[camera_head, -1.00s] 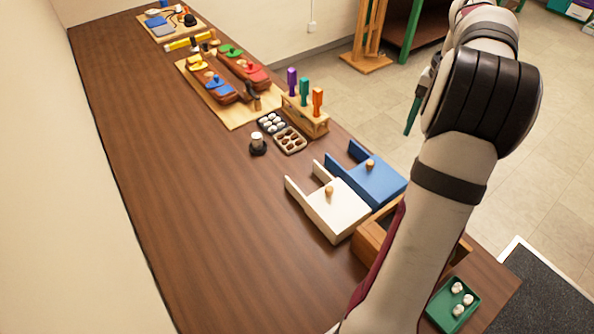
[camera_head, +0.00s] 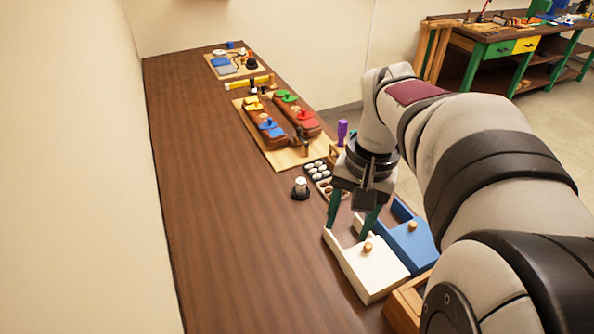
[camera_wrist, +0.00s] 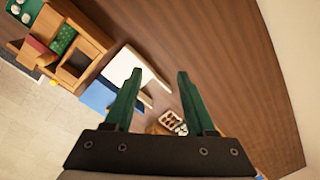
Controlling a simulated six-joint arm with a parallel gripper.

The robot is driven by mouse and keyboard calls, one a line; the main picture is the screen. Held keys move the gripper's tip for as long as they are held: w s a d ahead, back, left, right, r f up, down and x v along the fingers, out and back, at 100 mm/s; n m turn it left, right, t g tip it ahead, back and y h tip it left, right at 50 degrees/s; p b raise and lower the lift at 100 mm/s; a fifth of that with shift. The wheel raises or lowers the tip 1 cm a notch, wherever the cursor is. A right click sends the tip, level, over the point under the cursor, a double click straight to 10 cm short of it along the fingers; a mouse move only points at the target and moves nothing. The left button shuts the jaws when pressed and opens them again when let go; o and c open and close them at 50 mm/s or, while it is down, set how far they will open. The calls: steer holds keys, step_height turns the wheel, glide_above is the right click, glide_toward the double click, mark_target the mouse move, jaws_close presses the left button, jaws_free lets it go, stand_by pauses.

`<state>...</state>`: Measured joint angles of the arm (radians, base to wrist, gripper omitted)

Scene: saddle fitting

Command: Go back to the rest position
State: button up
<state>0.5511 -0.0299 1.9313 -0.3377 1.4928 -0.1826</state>
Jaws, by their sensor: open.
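My gripper (camera_head: 352,212) hangs over the table near the white and blue saddle-shaped blocks, with its two green fingers apart and nothing between them. The white block (camera_head: 368,272) with a wooden knob lies below and in front of the fingers. The blue block (camera_head: 415,245) is beside it on the right. Whether the fingertips touch anything cannot be told, but they look above the blocks.
The long brown table (camera_head: 225,220) is clear along its left side. A dark egg tray (camera_head: 316,171) and a small black-based jar (camera_head: 300,188) stand near the gripper. Boards with coloured pieces (camera_head: 270,125) lie farther back. A wooden box (camera_head: 405,305) is at the front right.

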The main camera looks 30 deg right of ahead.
steer(key=shift+s+a, duration=0.2)
steer(key=shift+a, duration=0.35)
steer(key=shift+s+a, duration=0.15)
steer(key=shift+a, duration=0.35)
steer(key=s+a+f+n, duration=0.2)
steer(key=s+a, duration=0.4)
steer(key=a, duration=0.1)
steer(key=s+a+f+n, duration=0.2)
steer(key=s+a+f, duration=0.1)
steer(key=s+a, duration=0.3)
steer(key=shift+s+a+f+g+y, duration=0.2)
steer(key=shift+a+f+g+y, duration=0.15)
steer(key=shift+a, duration=0.65)
steer(key=shift+r, duration=0.1)
